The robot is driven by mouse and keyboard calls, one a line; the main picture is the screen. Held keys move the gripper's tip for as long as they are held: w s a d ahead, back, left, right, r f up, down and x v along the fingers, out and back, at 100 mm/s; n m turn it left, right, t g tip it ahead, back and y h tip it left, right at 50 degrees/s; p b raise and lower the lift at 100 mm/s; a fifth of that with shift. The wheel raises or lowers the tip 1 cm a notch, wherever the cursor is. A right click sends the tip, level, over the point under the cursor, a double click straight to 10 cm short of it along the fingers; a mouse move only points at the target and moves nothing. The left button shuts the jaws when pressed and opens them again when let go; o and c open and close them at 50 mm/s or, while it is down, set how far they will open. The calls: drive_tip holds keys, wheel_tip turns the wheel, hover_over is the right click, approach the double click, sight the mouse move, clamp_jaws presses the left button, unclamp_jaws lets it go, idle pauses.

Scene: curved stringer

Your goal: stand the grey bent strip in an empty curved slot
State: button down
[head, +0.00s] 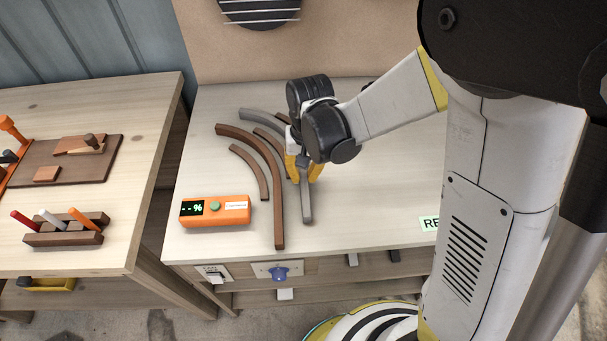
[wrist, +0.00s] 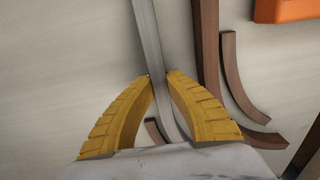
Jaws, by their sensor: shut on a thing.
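The grey bent strip (head: 307,207) curves from the back of the bench toward its front edge, with its middle partly hidden by my gripper. My gripper (head: 303,178) is shut on it, with the yellow fingers on either side. In the wrist view the strip (wrist: 148,30) passes between the fingertips (wrist: 159,76). Brown curved rails stand to its left: a long one (head: 278,205) and a shorter one (head: 247,168) left of that. In the wrist view the long rail (wrist: 206,45) is right of the strip, apart from it. I cannot tell whether the strip touches the bench.
An orange meter box (head: 232,211) with a display stands at the bench's left front. A second bench (head: 95,255) on the left holds a pen rack (head: 65,230) and a wooden board (head: 110,165).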

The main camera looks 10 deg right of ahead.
drive_tip(key=c, duration=1.4)
unclamp_jaws()
drive_tip(key=shift+r, duration=0.1)
